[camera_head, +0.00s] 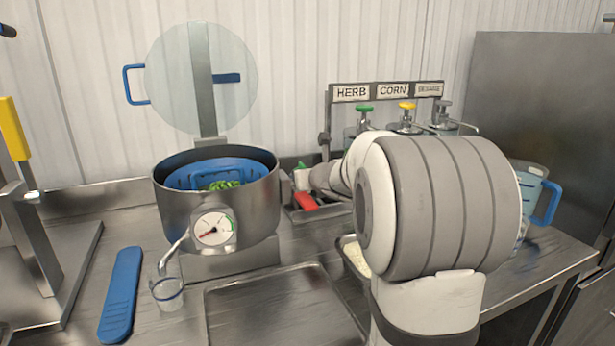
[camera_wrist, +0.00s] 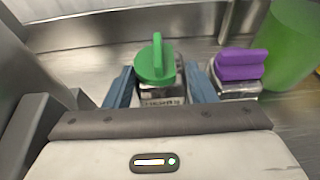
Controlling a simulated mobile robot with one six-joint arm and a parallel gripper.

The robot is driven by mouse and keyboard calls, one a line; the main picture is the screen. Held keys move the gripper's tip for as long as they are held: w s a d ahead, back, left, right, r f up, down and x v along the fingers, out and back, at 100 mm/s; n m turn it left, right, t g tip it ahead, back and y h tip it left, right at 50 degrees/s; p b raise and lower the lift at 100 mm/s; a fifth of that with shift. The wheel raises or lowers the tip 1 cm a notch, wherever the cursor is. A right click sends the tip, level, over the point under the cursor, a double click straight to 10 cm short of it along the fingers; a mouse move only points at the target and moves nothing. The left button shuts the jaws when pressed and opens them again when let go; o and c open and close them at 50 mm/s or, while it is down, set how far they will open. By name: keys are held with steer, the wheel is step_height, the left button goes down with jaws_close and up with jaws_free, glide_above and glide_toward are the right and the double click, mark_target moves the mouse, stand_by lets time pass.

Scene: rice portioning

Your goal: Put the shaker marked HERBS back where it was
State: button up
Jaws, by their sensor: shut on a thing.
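In the wrist view, my gripper (camera_wrist: 161,84) has its two blue fingers on either side of a shaker with a green top (camera_wrist: 154,66) and is shut on it. A shaker with a purple top (camera_wrist: 240,65) stands just right of the right finger. In the head view my arm hides most of the gripper area; a small green piece shows beside my wrist, and I cannot tell whether it is the held shaker's top.
A pot (camera_head: 215,210) with a blue basket (camera_head: 180,178) and raised lid stands left of my arm. Dispensers under a HERB sign (camera_head: 351,92) and a CORN sign (camera_head: 393,90) stand behind my arm. A red object (camera_head: 305,200) lies by my wrist. A tray (camera_head: 280,308) is in front.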

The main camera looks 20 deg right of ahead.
steer(key=shift+f+b, duration=0.55)
steer(key=shift+b, duration=0.05)
steer(key=o, duration=1.4)
steer(key=shift+o, duration=0.2)
step_height(320, 180, up, 10)
steer(key=p, duration=0.6)
steer(key=shift+p, duration=0.3)
steer(key=shift+f, duration=0.1)
